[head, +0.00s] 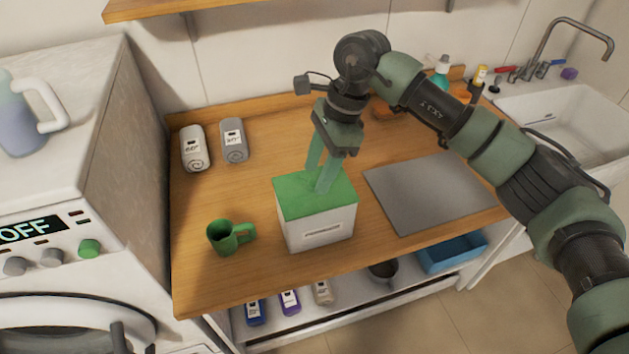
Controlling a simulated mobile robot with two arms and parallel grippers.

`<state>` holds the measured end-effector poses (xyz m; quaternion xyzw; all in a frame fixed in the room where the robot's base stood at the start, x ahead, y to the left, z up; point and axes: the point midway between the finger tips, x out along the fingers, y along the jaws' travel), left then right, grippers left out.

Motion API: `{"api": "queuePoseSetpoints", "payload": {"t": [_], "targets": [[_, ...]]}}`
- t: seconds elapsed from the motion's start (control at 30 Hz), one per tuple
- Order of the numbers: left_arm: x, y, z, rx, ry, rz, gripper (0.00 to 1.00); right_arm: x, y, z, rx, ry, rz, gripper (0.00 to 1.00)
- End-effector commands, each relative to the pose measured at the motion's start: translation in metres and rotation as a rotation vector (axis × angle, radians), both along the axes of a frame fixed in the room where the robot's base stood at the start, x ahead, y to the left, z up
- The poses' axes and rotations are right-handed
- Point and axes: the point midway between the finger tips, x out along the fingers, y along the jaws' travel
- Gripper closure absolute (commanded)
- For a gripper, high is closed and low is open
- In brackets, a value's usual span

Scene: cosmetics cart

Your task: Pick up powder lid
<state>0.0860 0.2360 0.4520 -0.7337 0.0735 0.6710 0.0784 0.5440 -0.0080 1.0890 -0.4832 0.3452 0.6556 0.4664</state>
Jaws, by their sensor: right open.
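The powder lid (293,196) is a flat green lid on top of a white powder box (318,230) that stands upright on the wooden counter. My right gripper (318,184) points down at the lid from above, with its green fingers apart. The fingertips are at the lid's top, near its right half. They hide part of the lid, and I cannot tell whether they touch it or whether a handle is between them. My left gripper is not in view.
A green mug (222,238) stands left of the box. Two rolled towels (194,148) lie at the back left. A grey board (430,190) lies to the right. A washing machine (70,255) borders the left, a sink (570,125) the right. A blue bin (452,252) is below.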

Motion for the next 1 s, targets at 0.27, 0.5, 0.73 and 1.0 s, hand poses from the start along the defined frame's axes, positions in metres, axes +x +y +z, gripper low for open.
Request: {"api": "queuePoseSetpoints", "payload": {"t": [0.27, 0.5, 0.73, 1.0], "targets": [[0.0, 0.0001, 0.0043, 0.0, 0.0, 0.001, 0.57, -0.0012, 0.0035, -0.0126, 0.001, -0.001, 0.0, 0.51], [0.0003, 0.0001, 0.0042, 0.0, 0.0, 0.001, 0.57, -0.0011, 0.0034, -0.0123, 0.002, -0.001, -0.001, 0.93], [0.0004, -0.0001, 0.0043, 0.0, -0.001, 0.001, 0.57, -0.0011, 0.0034, -0.0121, 0.002, -0.001, -0.001, 1.0], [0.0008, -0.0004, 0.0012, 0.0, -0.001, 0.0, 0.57, -0.0003, 0.0035, -0.0056, 0.002, -0.003, -0.001, 1.0]]}}
